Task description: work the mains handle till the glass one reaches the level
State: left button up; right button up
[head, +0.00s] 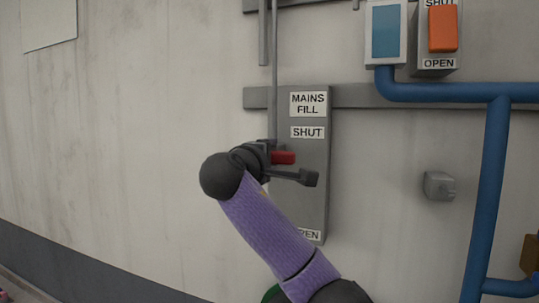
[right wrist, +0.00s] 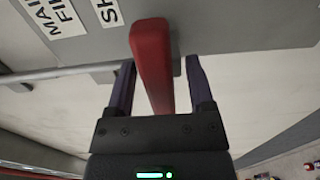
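The mains fill plate (head: 316,205) is grey, with a SHUT label near its top and a partly hidden OPEN label at its foot. Its red handle (head: 284,157) stands just below SHUT, nearer that end. My right gripper (head: 297,167) is at the handle. In the right wrist view the red handle (right wrist: 152,60) lies between the two spread fingers of the gripper (right wrist: 159,75), with a gap on each side. A window with blue in it (head: 385,32) is at the top; whether it is glass one, and its level mark, I cannot tell. My left gripper is out of view.
A second plate with an orange handle (head: 443,28) is at the top right, labelled SHUT above and OPEN below. Blue pipes (head: 488,180) run down the right side. A small grey box (head: 438,186) is on the wall. The wall to the left is bare.

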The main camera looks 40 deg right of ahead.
grip_shut()
notch_tip(320, 180, down, 2)
jog(key=shift+f+b, duration=0.15)
jog(key=shift+b, duration=0.8)
jog(key=shift+o, duration=0.6)
grip_release()
jog(key=b+v, duration=0.5)
jog(key=v, duration=0.5)
